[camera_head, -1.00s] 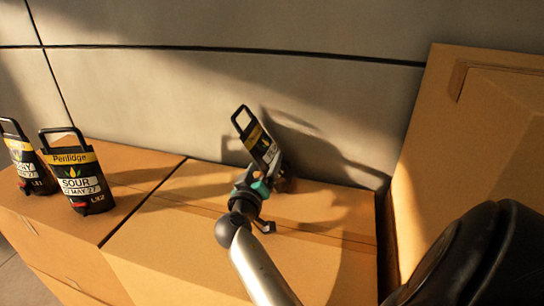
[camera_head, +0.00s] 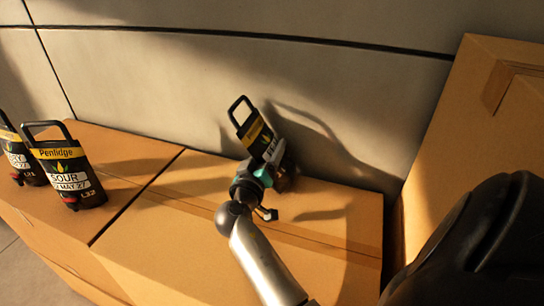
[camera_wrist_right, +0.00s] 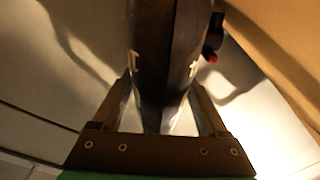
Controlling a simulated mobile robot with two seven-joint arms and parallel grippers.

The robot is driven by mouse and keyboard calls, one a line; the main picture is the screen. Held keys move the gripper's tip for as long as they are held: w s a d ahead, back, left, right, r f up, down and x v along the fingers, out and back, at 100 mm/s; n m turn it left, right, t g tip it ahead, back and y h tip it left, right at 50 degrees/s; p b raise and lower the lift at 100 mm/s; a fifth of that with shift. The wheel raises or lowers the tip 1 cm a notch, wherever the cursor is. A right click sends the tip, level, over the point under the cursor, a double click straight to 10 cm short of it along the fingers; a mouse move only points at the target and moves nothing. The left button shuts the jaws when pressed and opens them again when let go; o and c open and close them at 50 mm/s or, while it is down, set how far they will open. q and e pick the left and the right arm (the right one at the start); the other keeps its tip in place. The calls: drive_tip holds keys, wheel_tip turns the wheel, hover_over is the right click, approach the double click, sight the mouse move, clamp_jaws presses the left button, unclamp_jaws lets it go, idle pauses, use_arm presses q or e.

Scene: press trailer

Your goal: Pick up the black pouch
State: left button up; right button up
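A black pouch (camera_head: 262,140) with a loop handle and a yellow and white label is at my right gripper (camera_head: 262,182) in the head view. The pouch leans to the left, near the wall above the middle box. In the right wrist view the black pouch (camera_wrist_right: 165,55) stands edge-on between the two fingers of my right gripper (camera_wrist_right: 160,95), which look closed on its sides. A small red part shows beside it. How far its bottom is from the box is hard to tell. My left gripper is not in view.
Two similar black pouches, one (camera_head: 68,175) labelled "SOUR" and another (camera_head: 20,155) cut by the picture edge, stand on the left cardboard box (camera_head: 135,160). The middle box (camera_head: 170,245) has a clear top. A tall box (camera_head: 450,130) stands at right; a grey wall (camera_head: 170,80) is behind.

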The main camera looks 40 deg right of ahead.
clamp_jaws()
idle(0.4)
drive_tip(key=shift+w+d+r, duration=0.1)
drive_tip(key=shift+r, duration=0.1)
